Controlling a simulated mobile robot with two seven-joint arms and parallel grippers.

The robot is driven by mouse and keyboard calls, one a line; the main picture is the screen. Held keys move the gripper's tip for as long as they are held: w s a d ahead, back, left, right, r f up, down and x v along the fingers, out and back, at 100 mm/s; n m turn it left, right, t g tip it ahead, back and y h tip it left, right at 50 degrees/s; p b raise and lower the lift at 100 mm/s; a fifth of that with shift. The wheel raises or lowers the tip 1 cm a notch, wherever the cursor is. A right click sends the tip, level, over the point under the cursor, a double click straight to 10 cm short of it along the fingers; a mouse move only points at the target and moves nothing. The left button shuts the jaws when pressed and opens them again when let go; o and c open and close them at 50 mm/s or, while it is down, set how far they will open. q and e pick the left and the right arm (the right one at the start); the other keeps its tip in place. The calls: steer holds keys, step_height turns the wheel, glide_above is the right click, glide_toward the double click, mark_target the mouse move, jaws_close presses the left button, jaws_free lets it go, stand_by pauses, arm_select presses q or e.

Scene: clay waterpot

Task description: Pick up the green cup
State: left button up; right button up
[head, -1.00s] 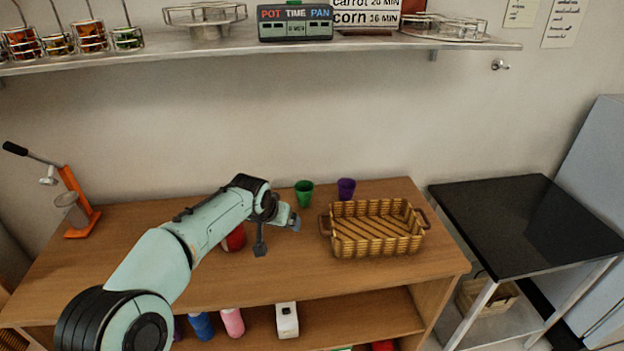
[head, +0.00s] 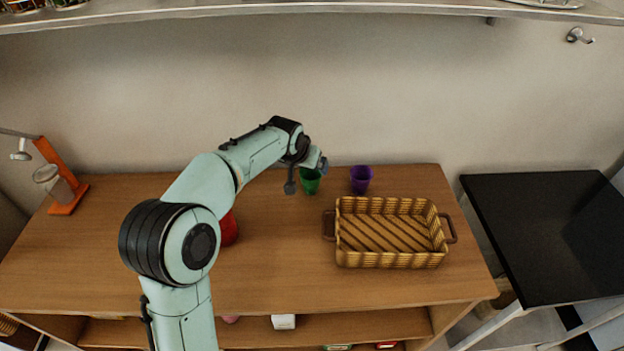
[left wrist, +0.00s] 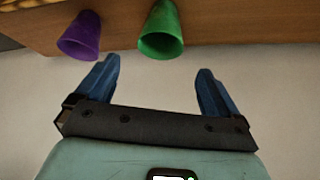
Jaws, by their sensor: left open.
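The green cup (head: 311,185) stands at the back of the wooden table, near the wall, partly hidden behind my left gripper in the head view. In the left wrist view the green cup (left wrist: 161,32) shows at the top with its rim facing the camera, beyond the fingertips and between their lines. My left gripper (head: 306,177) is open and empty, close to the cup. Its two blue fingers are spread wide in the left wrist view (left wrist: 157,70). I cannot tell the exact gap to the cup. My right gripper is not in view.
A purple cup (head: 360,180) stands just right of the green one; it also shows in the left wrist view (left wrist: 80,36). A wicker basket (head: 343,257) sits at the front right. A red object (head: 228,230) is partly behind my arm. The wall (head: 400,110) is close behind.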

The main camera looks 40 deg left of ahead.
mark_target(313, 176)
arm_select(q)
steer(key=x, duration=1)
steer(key=shift+s+d+f, duration=0.15)
steer(key=shift+s, duration=0.05)
steer(key=c, duration=1)
